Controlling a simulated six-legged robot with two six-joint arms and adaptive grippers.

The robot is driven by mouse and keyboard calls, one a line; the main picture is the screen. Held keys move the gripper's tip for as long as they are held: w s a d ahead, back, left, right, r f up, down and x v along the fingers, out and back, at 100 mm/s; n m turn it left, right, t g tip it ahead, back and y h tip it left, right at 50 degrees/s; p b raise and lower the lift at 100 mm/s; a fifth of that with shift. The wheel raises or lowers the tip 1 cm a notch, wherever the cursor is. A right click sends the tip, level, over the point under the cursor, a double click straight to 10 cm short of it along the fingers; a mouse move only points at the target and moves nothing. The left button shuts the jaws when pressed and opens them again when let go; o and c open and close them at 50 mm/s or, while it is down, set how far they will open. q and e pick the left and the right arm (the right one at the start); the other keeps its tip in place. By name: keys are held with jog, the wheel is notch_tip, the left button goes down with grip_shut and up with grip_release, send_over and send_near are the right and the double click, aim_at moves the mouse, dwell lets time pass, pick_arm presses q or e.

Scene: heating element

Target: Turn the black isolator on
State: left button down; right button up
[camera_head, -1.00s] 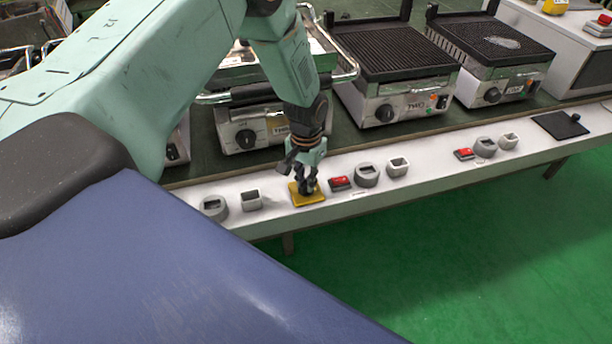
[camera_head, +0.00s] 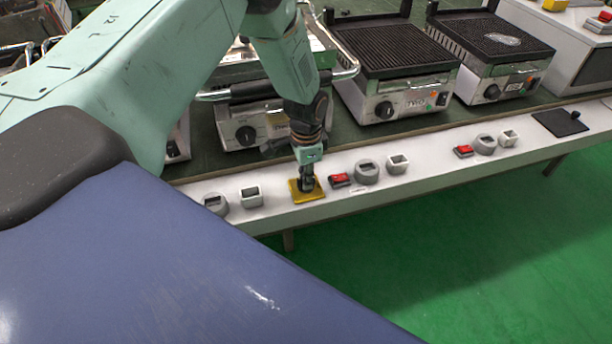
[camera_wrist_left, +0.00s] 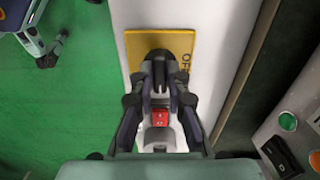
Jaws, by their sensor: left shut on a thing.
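My left gripper (camera_head: 306,180) points down at a yellow plate (camera_head: 299,199) on the white ledge, its fingers shut on the black knob there. In the left wrist view the fingertips (camera_wrist_left: 160,78) meet the rounded black knob (camera_wrist_left: 165,43) on the yellow plate (camera_wrist_left: 136,44); the letters "OFF" show on the plate at the right of the knob. The fingers hide part of the knob. A separate black plate (camera_head: 553,126) with a small black knob (camera_head: 575,116) lies at the ledge's right end, far from the gripper. My right gripper is out of view.
Contact grills (camera_head: 390,70) stand behind the ledge. Green floor (camera_head: 470,260) lies open in front.

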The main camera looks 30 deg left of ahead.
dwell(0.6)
pick_arm(q)
jog(key=c, duration=1.3)
grip_release()
notch_tip(320, 180, up, 12)
jog(key=shift+r, duration=0.1)
jog(key=s+d+f+n, duration=0.3)
jog(key=s+d+f, duration=0.1)
jog(key=s+f, duration=0.5)
jog(key=s+d+f+n, duration=0.2)
jog(key=s+d+f, duration=0.2)
jog(key=s+f, duration=0.55)
jog(key=s+n, duration=0.1)
jog(key=s, duration=0.3)
jog(key=s+r+n, duration=0.1)
jog(key=s, duration=0.4)
jog(key=s+r+n, duration=0.1)
jog(key=s, duration=0.3)
jog(key=shift+s+d+r, duration=0.2)
jog(key=shift+s+r, duration=0.05)
jog(key=shift+s, duration=0.1)
